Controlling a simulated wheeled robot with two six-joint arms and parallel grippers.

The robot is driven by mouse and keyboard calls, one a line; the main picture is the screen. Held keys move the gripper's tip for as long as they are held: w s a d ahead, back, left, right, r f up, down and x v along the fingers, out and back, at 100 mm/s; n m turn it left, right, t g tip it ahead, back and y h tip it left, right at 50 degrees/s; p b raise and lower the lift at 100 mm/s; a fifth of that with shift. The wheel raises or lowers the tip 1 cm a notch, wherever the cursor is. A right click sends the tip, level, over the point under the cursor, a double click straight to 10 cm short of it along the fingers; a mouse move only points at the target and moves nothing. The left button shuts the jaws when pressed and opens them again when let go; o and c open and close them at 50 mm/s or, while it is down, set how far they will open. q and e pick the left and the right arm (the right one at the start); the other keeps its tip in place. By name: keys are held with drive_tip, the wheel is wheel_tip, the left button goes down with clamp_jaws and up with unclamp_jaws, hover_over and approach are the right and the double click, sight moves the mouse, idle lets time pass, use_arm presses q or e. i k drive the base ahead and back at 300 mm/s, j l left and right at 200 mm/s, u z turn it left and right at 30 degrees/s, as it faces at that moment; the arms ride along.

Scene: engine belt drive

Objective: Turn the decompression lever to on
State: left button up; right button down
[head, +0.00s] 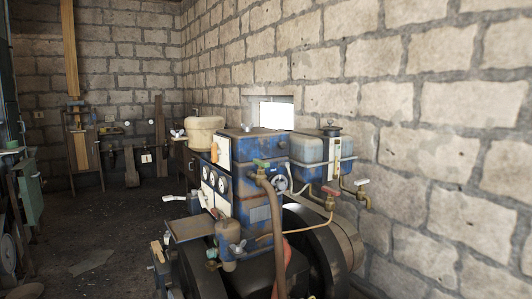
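The engine (255,212) is a worn blue machine in the middle of the view. I cannot tell for sure which of its handles is the decompression lever. An orange handle (214,153) stands upright at the upper left of the blue block. A green handle (262,163) sits on top of a brown pipe. A pale lever (173,198) sticks out at the left. Neither of my grippers is in view.
Dark wheels (337,250) stand at the engine's lower right, close to the stone wall (440,150). A cream tank (204,132) stands behind it. A bench (125,150) is at the back left. The dark floor (95,225) left of the engine is mostly clear.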

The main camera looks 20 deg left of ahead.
sight(215, 152)
drive_tip(key=j+z, duration=0.35)
drive_tip(key=j, duration=0.35)
drive_tip(key=j+z, duration=0.4)
drive_tip(key=j, duration=0.3)
drive_tip(key=i, duration=0.05)
